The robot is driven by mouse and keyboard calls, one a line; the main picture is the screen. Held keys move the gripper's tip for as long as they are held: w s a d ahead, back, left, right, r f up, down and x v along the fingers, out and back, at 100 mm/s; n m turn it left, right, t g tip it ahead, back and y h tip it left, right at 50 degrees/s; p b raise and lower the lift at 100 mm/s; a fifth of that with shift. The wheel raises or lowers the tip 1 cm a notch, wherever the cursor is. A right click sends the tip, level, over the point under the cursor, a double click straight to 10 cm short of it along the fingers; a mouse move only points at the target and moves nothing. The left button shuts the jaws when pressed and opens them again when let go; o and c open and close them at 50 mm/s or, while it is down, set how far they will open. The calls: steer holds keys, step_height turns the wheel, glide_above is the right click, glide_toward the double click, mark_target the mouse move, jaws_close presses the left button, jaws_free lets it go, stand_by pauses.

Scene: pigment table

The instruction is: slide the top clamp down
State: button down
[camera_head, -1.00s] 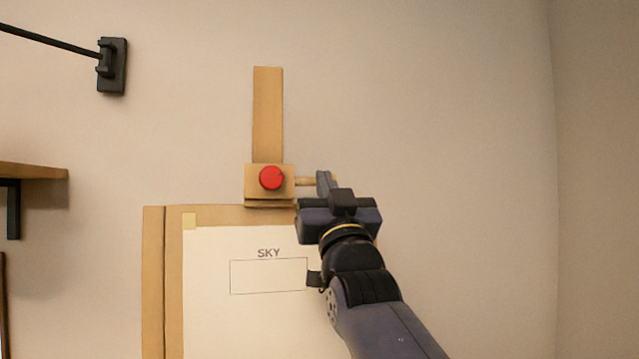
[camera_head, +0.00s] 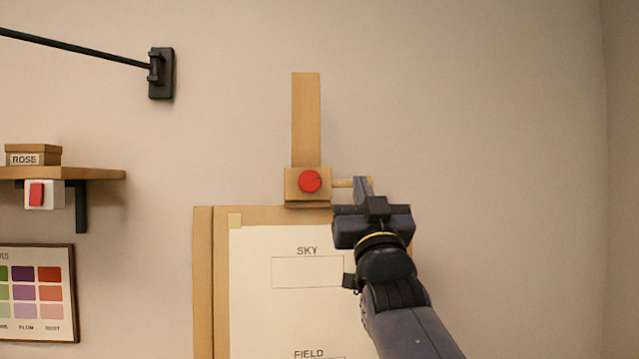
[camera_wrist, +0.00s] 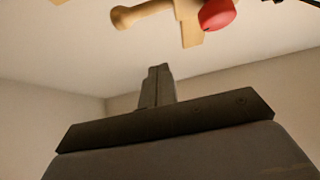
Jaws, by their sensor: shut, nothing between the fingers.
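The top clamp (camera_head: 293,187) is a wooden block with a red knob (camera_head: 310,181) on its front and a wooden peg (camera_head: 345,182) sticking out to the right. It sits on an upright wooden post (camera_head: 305,120), at the top edge of the board (camera_head: 203,280). My gripper (camera_head: 362,187) is shut and empty, with its fingertips by the peg's right end in the head view. In the wrist view, my shut fingers (camera_wrist: 158,75) point up below the peg (camera_wrist: 135,16) and the red knob (camera_wrist: 217,14), with a visible gap. Contact with the peg cannot be told from the head view.
A paper sheet (camera_head: 262,235) marked SKY and FIELD is on the board. At left are a shelf (camera_head: 100,174) with a ROSE box (camera_head: 33,155), a red switch (camera_head: 37,195) and a colour chart (camera_head: 72,300). The wall to the right is bare.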

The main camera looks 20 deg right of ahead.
mark_target(351, 180)
steer(key=p+x, duration=0.4)
steer(key=x, duration=0.5)
steer(key=f, duration=0.2)
steer(key=w+f, duration=0.1)
steer(key=f, duration=0.1)
steer(key=shift+d+f+p, duration=0.1)
steer(key=shift+p, duration=0.25)
steer(key=shift+f+b, duration=0.75)
steer(key=shift+b, duration=0.65)
step_height(351, 180, up, 4)
steer(key=s+p, duration=0.1)
steer(key=s, duration=0.1)
steer(key=b+v, duration=0.4)
steer(key=v, duration=0.5)
steer(key=shift+s+a+f+b, duration=0.15)
steer(key=shift+a+f+b, duration=0.1)
steer(key=shift+f+b, duration=0.15)
